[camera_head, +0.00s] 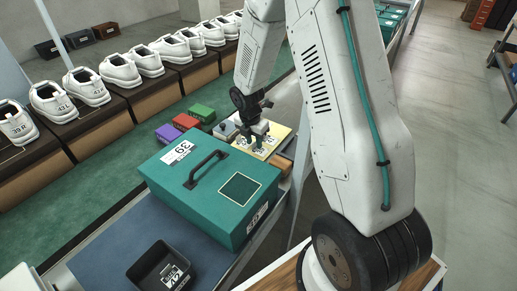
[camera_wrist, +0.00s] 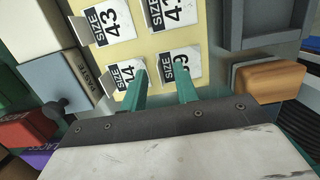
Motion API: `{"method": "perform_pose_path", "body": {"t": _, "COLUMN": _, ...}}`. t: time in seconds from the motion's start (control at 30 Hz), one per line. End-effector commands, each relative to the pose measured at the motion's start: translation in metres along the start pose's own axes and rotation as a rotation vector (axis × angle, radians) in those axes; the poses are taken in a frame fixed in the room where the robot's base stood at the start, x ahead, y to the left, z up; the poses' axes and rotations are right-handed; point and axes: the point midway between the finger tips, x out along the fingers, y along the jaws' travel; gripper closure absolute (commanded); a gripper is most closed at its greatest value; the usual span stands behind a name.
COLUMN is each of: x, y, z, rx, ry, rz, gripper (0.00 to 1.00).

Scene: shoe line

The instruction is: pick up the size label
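Several white size labels with black print lie on a yellow sheet (camera_head: 282,131), which also shows in the wrist view (camera_wrist: 148,52). In the wrist view they include a "43" label (camera_wrist: 112,22), a partly cut-off label (camera_wrist: 168,14), one whose number ends in 4 (camera_wrist: 122,74) and one ending in 9 (camera_wrist: 188,64). The left fingertip overlaps the label ending in 4 and the right one the label ending in 9. Whether they touch is unclear. The head view shows my gripper (camera_head: 257,143) low over the sheet.
A teal box (camera_head: 225,172) with a handle and a "39" label stands beside the sheet. A black tray (camera_head: 146,270) is in front. Purple (camera_head: 168,133), red (camera_head: 186,121) and green (camera_head: 202,112) blocks sit left. In the wrist view, a wooden block (camera_wrist: 268,82) is right.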

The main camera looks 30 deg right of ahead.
Motion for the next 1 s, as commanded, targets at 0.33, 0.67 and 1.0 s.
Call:
{"method": "perform_pose_path", "body": {"t": 0.33, "x": 0.000, "y": 0.000, "z": 0.000, "rx": 0.000, "ry": 0.000, "rz": 0.000, "gripper": 1.00}}
{"method": "perform_pose_path", "body": {"t": 0.67, "x": -0.018, "y": 0.001, "z": 0.003, "rx": 0.001, "ry": -0.002, "rz": 0.003, "gripper": 1.00}}
{"method": "perform_pose_path", "body": {"t": 1.0, "x": -0.083, "y": 0.000, "z": 0.013, "rx": 0.002, "ry": -0.001, "rz": 0.002, "gripper": 1.00}}
